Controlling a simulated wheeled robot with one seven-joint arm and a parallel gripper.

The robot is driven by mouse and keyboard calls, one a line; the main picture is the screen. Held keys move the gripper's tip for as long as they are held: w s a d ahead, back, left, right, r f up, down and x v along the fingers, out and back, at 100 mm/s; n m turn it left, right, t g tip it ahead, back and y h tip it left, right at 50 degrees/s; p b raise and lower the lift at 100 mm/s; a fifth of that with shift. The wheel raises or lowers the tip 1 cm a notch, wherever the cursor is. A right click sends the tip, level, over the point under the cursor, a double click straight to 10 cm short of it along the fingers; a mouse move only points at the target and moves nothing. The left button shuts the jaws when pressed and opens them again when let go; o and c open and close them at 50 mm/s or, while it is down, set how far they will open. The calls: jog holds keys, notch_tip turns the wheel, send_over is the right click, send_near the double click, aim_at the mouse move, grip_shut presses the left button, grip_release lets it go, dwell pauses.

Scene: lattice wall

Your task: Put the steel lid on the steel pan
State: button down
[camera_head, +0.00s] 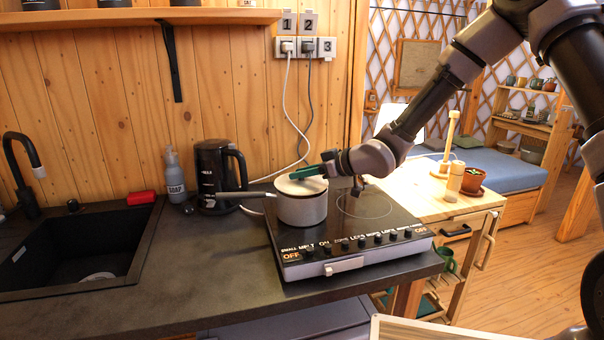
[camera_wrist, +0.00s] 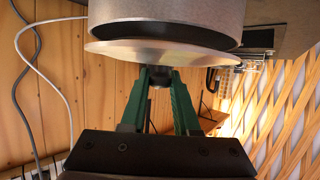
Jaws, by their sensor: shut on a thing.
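The steel pan (camera_head: 302,210) stands upright on the left of the cooktop, its dark handle (camera_head: 240,194) pointing left. The steel lid (camera_head: 290,187) is at the pan's top, under my gripper (camera_head: 300,174). In the wrist view, my green fingers (camera_wrist: 160,82) are shut on the lid's dark knob (camera_wrist: 160,74).
The black cooktop (camera_head: 375,226) has a free ring to the pan's right. A black kettle (camera_head: 213,172) and soap bottle (camera_head: 174,176) stand behind the handle. A sink (camera_head: 75,250) lies left. Cords hang from the wall sockets (camera_head: 306,47) behind the pan.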

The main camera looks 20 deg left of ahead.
jog(key=shift+f, duration=0.1)
jog(key=shift+f, duration=0.45)
jog(key=c, duration=0.6)
grip_release()
jog(key=shift+c, duration=0.2)
